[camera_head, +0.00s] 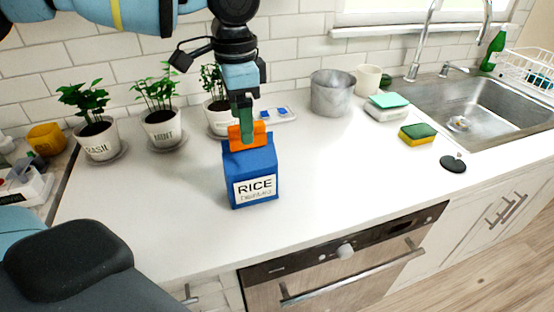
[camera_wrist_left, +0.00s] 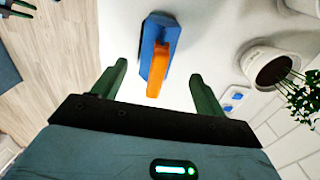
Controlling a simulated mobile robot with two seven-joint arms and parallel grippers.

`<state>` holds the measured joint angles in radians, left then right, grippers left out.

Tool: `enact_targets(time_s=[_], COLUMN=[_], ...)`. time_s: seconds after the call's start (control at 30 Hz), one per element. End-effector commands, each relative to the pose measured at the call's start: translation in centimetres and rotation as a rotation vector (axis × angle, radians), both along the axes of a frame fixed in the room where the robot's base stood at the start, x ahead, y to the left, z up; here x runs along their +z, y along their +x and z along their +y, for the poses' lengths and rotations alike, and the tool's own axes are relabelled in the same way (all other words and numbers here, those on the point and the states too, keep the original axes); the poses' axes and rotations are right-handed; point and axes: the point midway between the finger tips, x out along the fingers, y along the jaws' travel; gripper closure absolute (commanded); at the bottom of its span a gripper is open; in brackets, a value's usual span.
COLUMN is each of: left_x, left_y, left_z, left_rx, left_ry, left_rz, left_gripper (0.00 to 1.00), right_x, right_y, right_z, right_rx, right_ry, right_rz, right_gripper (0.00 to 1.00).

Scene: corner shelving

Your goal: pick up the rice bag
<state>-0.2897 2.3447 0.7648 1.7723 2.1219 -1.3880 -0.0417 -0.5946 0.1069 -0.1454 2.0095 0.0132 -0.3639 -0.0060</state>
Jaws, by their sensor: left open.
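The rice bag (camera_head: 253,172) is a blue upright bag with a white RICE label and an orange clip (camera_head: 247,135) along its top. It stands on the white counter near the front edge. My left gripper (camera_head: 247,122) points down just above the bag, at the clip. In the left wrist view its two green fingers (camera_wrist_left: 158,85) are spread wide, with nothing held. The bag (camera_wrist_left: 158,35) and clip (camera_wrist_left: 158,72) lie ahead, in line with the gap. A dark pronged part at that view's upper left may be my right gripper, cut off by the edge.
Potted plants, basil (camera_head: 98,138), mint (camera_head: 163,128) and a third (camera_head: 217,118), stand behind and left. A grey metal pot (camera_head: 332,95), sponges (camera_head: 417,133) and the sink (camera_head: 480,112) are to the right. Counter around the bag is clear.

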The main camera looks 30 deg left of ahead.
Motion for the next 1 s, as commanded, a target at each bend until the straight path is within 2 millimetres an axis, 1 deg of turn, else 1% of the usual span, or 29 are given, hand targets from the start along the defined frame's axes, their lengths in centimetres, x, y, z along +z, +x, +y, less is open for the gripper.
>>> enact_targets(time_s=[0.1, 0.27, 0.5, 0.7, 0.77, 1.0], left_x=[0.3, 0.1, -2.1, -2.6, -3.1, -6.5], left_y=[0.2, 0.2, 0.2, 0.2, 0.3, 0.5], left_z=[-0.5, -0.5, -0.5, -0.5, -0.5, -0.6], left_rx=[0.018, 0.019, 0.017, 0.017, 0.017, 0.016], left_ry=[0.001, 0.000, 0.000, 0.000, 0.002, 0.001], left_rz=[-0.003, -0.003, -0.001, -0.003, -0.001, -0.001], left_gripper=[0.28, 0.28, 0.28, 0.28, 0.28, 0.28], right_x=[-0.1, -0.1, -0.1, 0.0, 0.1, 0.5], right_y=[-0.3, -0.3, -0.2, -0.2, -0.1, 0.2], right_z=[0.4, 0.4, 0.4, 0.4, 0.4, 0.4], right_rx=[0.010, 0.010, 0.009, 0.009, 0.009, 0.008], right_ry=[-0.002, -0.002, -0.001, -0.001, -0.002, -0.001], right_rz=[0.007, 0.007, 0.006, 0.005, 0.003, -0.006], right_gripper=[0.58, 0.58, 0.58, 0.58, 0.58, 0.58])
